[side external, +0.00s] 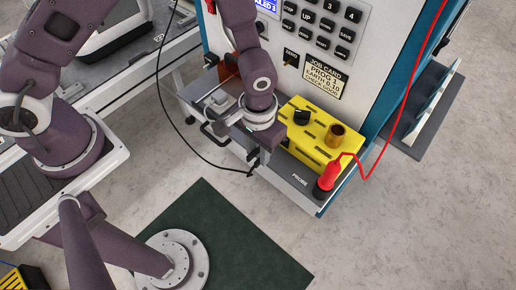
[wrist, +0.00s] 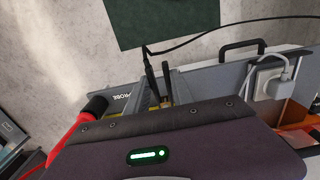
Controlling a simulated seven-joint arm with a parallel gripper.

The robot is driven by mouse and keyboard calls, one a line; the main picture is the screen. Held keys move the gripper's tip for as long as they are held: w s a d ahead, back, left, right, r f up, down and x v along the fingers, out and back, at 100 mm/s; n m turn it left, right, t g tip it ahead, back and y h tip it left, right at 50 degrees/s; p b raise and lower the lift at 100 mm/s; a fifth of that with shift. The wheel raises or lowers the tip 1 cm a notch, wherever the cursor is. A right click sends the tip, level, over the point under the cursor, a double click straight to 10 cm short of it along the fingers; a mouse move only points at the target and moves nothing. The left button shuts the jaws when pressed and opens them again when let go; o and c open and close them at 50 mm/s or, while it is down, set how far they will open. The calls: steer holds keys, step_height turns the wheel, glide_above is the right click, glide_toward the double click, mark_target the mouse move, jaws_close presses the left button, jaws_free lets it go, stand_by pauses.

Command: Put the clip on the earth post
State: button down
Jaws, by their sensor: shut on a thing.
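My gripper (side external: 257,157) is shut on a black clip (side external: 252,171), in front of the shelf's front edge. A black cable runs from the clip up to the left. In the wrist view the clip (wrist: 150,69) is at the fingers (wrist: 160,88), with its cable leading right. A small brass-coloured piece (wrist: 166,76) shows beside it; I cannot tell whether it is the earth post or part of the clip. A brass cylinder (side external: 337,135) stands on the yellow box (side external: 311,128), right of my gripper.
A red probe (side external: 329,174) with a red lead stands at the shelf's right end, by the PROBE label. A black knob (side external: 301,117) is on the yellow box. The tester panel (side external: 325,72) rises behind. A dark green mat (side external: 225,235) lies on the floor.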

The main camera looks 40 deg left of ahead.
mark_target(258, 154)
steer(key=shift+f, duration=0.1)
steer(key=shift+f, duration=0.85)
steer(key=shift+f, duration=0.6)
steer(key=c, duration=1)
jaws_free()
step_height(258, 154, up, 7)
steer(key=shift+r, duration=0.1)
